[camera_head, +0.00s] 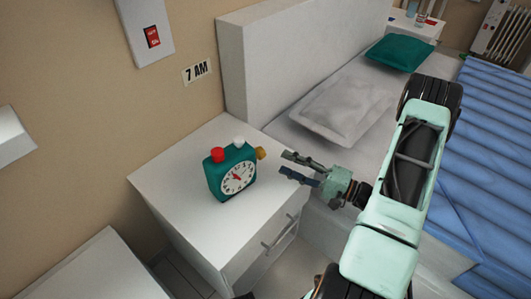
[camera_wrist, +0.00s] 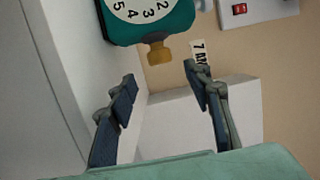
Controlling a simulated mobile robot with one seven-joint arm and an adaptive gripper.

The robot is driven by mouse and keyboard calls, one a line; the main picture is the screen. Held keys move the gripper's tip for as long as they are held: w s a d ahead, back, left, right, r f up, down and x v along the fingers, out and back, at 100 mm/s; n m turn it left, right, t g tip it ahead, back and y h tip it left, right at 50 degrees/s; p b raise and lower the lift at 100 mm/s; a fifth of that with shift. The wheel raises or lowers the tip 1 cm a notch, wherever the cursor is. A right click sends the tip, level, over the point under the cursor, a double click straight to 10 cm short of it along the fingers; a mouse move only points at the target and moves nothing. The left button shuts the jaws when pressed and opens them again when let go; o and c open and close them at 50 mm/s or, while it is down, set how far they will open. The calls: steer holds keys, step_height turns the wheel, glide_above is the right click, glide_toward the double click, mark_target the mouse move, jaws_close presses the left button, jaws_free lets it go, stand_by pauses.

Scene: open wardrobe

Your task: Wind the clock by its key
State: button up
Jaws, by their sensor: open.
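A green clock (camera_head: 231,172) with a white face, a red button and a white button on top stands upright on the white nightstand (camera_head: 190,232). Its yellow key (camera_head: 261,153) sticks out of the right side, facing my gripper. My gripper (camera_head: 287,164) is open and empty, just right of the clock and apart from the key. In the wrist view the clock (camera_wrist: 150,18) is at the top, partly cut off. The key (camera_wrist: 158,52) lies beyond and between the open fingertips of my gripper (camera_wrist: 160,75), which do not touch it.
A bed with a white headboard (camera_head: 300,50), a grey pillow (camera_head: 342,105) and a blue cover (camera_head: 490,140) stands right of the nightstand. A red switch (camera_head: 152,37) and a "7 AM" label (camera_head: 197,71) are on the wall. The nightstand top around the clock is clear.

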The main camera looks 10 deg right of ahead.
mark_target(260, 151)
steer(key=b+x, duration=0.1)
steer(key=x, duration=0.9)
steer(key=shift+a, duration=0.15)
steer(key=shift+c, duration=0.6)
steer(key=c, duration=1.1)
steer(key=shift+o, duration=0.2)
steer(key=shift+r+g+p, duration=0.1)
steer(key=shift+g+p, duration=0.25)
steer(key=shift+g, duration=0.05)
